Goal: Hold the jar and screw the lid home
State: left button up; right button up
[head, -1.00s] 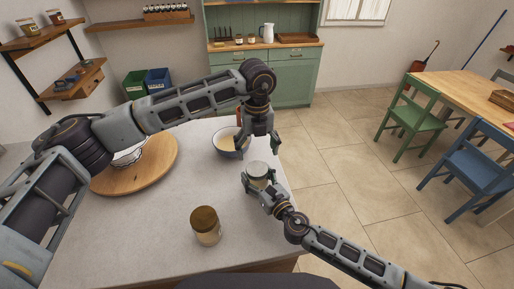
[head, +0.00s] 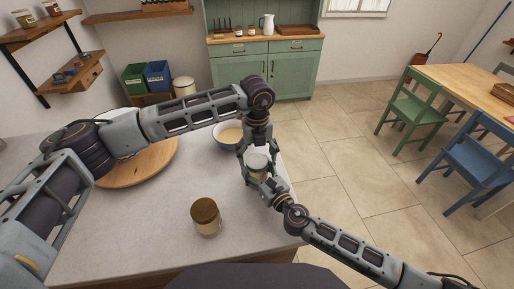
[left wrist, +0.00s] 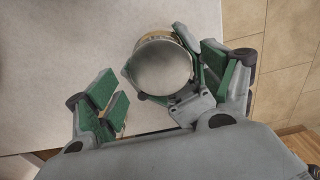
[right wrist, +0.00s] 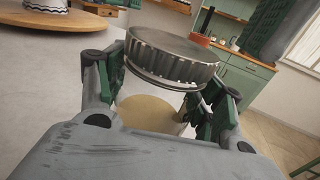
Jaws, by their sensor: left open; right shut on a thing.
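A glass jar with pale contents (right wrist: 150,112) is in my right gripper (head: 260,178), which is shut on its body near the counter's right edge. A grey metal lid (right wrist: 172,55) sits on the jar's mouth; it also shows from above in the left wrist view (left wrist: 163,67). In the right wrist view a thin rim shows under the lid; I cannot tell how tight it is. My left gripper (head: 256,152) is open above the jar, its fingers (left wrist: 165,82) apart on either side of the lid. I cannot tell whether they touch it.
A bowl with pale contents (head: 228,134) is behind the held jar. A round wooden board (head: 150,165) lies at the left. The counter's front middle is mostly clear.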

pick_arm(q)
jog(key=shift+f, duration=0.85)
pick_arm(e)
jog(key=shift+f, duration=0.1)
pick_arm(q)
jog(key=c, duration=1.1)
jog(key=shift+o, duration=0.2)
